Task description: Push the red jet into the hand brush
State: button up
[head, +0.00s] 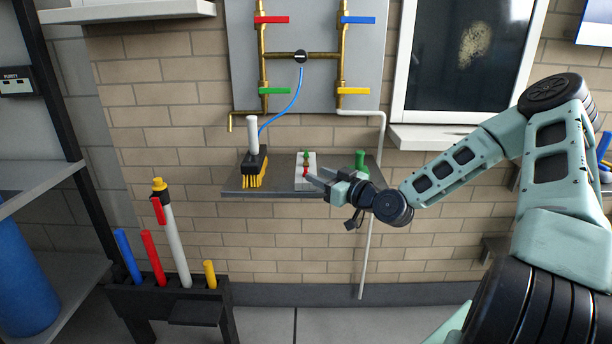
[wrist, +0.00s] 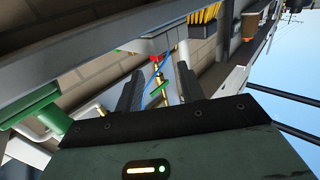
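The hand brush (head: 254,167) stands at the left end of the wall shelf, with a white handle, black head and yellow bristles; a blue hose runs to its top. Its bristles (wrist: 205,14) show at the top of the wrist view. The red jet (head: 305,171) is at the near end of a white block, in front of other jets. A small red piece, apparently this jet (wrist: 157,58), shows between and beyond my fingers in the wrist view. My gripper (head: 318,180) is open just right of the block, its fingers apart with nothing clearly held. Any contact with the jet cannot be told.
The white block (head: 299,184) sits mid-shelf on the dark shelf (head: 335,187). A green object (head: 361,160) stands at right, close to my wrist. Brass pipes with coloured levers hang above. A rack of coloured tubes (head: 170,295) stands lower left.

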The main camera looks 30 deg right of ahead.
aim_at(308, 170)
jog(key=shift+w+a+f, duration=0.1)
jog(key=shift+w+a, duration=0.1)
jog(key=shift+w, duration=1.4)
jog(key=shift+w+a+f, duration=0.1)
jog(key=shift+w+a, duration=0.1)
jog(key=shift+w, duration=1.4)
grip_shut()
